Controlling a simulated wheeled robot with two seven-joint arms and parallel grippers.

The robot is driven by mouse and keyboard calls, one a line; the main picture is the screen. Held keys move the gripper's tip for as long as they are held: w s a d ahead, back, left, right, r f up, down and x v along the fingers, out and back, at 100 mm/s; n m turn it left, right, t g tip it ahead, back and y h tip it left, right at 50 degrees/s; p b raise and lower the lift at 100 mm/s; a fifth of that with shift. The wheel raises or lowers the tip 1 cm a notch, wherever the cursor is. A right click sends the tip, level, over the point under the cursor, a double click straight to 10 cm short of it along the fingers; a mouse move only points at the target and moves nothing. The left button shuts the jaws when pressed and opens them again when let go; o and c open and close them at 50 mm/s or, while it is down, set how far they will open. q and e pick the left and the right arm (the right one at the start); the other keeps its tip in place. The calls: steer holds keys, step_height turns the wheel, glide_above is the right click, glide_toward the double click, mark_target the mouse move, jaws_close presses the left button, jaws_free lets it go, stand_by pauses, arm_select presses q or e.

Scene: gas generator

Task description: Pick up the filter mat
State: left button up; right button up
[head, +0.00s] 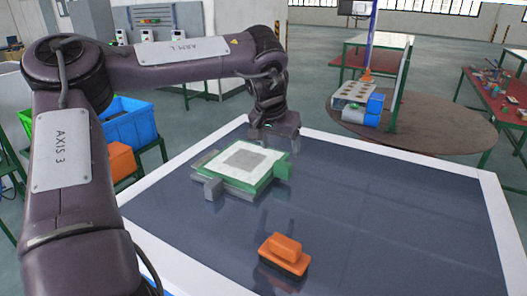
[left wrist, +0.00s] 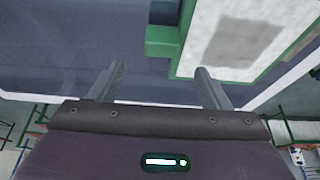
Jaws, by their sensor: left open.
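The filter mat (head: 240,158) is a flat white sheet with a grey square in its middle. It lies in a green frame (head: 289,168) on a grey fixture on the dark table. It also shows in the left wrist view (left wrist: 205,45) at the upper right, with a green block (left wrist: 161,42) at its side. My left gripper (head: 268,137) is at the far right edge of the frame in the head view. In the left wrist view its two fingers (left wrist: 160,72) are apart with nothing between them. I cannot tell its exact height above the table. My right gripper is out of view.
An orange block with a dark base (head: 284,252) stands on the table in front of the fixture. The right part of the table (head: 400,220) is clear. Blue (head: 132,122) and orange bins stand at the left, beyond the table.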

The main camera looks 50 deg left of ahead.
mark_target(282, 164)
arm_select(q)
steer(key=p+x, duration=0.4)
steer(key=x, duration=0.2)
steer(key=shift+a+f, duration=0.1)
steer(key=shift+f, duration=0.05)
steer(key=shift+w+f+p, duration=0.2)
steer(key=shift+f+p, duration=0.15)
steer(key=shift+f, duration=0.1)
steer(key=shift+s, duration=0.1)
steer(key=c, duration=1.1)
steer(key=shift+c, duration=0.8)
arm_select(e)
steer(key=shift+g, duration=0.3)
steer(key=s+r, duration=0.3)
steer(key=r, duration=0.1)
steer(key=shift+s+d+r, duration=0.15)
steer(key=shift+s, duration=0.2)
arm_select(q)
steer(key=shift+r, duration=0.1)
